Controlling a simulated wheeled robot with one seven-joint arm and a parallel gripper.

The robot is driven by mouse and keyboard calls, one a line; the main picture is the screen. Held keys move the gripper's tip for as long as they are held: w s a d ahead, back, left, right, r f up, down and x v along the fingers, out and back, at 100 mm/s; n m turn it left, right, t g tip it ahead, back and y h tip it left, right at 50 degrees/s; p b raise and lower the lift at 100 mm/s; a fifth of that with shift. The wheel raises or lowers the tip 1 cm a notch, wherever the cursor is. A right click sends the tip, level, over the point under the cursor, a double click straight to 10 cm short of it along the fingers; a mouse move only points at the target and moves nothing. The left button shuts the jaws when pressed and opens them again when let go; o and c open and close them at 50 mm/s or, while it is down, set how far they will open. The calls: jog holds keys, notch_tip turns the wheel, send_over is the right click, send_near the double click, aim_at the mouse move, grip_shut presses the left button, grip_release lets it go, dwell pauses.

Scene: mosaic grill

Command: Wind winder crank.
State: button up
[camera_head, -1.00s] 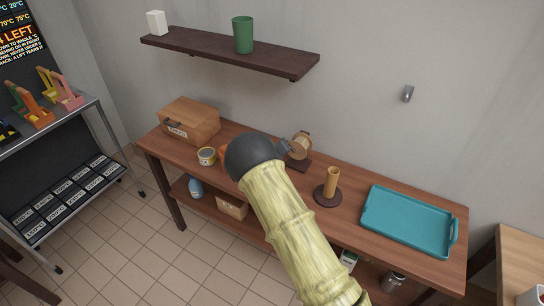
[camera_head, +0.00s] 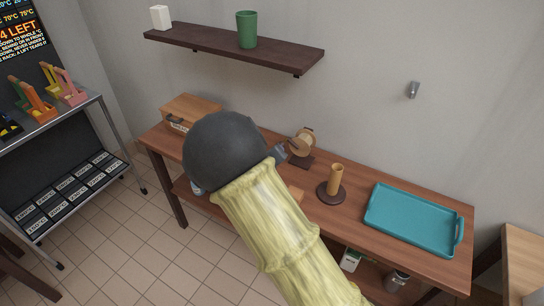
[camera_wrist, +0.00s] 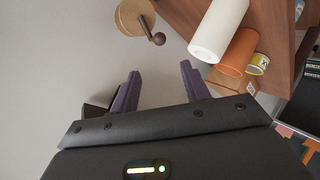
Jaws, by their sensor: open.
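The winder stands on the wooden workbench (camera_head: 380,243), with a round wooden drum (camera_head: 305,142) on a dark base (camera_head: 302,161). In the wrist view its tan disc (camera_wrist: 130,14) is at the top, with a crank ending in a dark round knob (camera_wrist: 158,38). My gripper (camera_head: 289,150) is beside the winder's left side in the head view, partly hidden by my wrist. In the wrist view the gripper (camera_wrist: 160,72) is open and empty. The knob lies ahead of the gap between the fingers, apart from them.
A white cylinder (camera_wrist: 216,32), an orange cup (camera_wrist: 238,52) and a yellow-labelled can (camera_wrist: 258,63) are close to the right finger. A spindle on a round base (camera_head: 331,192) and a teal tray (camera_head: 412,218) stand right of the winder. A wooden bread box (camera_head: 196,108) is left.

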jog(key=shift+s+d, duration=0.15)
jog(key=shift+d, duration=0.05)
jog(key=c, duration=0.6)
jog(key=s+d+g, duration=0.1)
jog(key=s+d+m, duration=0.1)
jog(key=d, duration=0.1)
jog(key=s+d+m+g+y, duration=0.1)
jog(key=shift+s+d+f+g, duration=0.1)
jog(key=shift+d+f+g, duration=0.05)
jog(key=shift+d+g, duration=0.15)
grip_shut()
jog(key=s+d+r+m+g, duration=0.1)
jog(key=s+d, duration=0.3)
jog(key=s, duration=0.4)
jog(key=s+d+r+m+g+y, duration=0.1)
jog(key=s+d+r+m+g, duration=0.1)
jog(key=s, duration=0.6)
jog(key=s+d+r+m+g, duration=0.1)
jog(key=s+d+m+g, duration=0.1)
jog(key=s+d, duration=0.3)
jog(key=s+g, duration=0.1)
jog(key=s, duration=0.2)
jog(key=shift+d+r+g+y, duration=0.2)
jog(key=shift+d+g+y, duration=0.1)
jog(key=shift+d+g, duration=0.1)
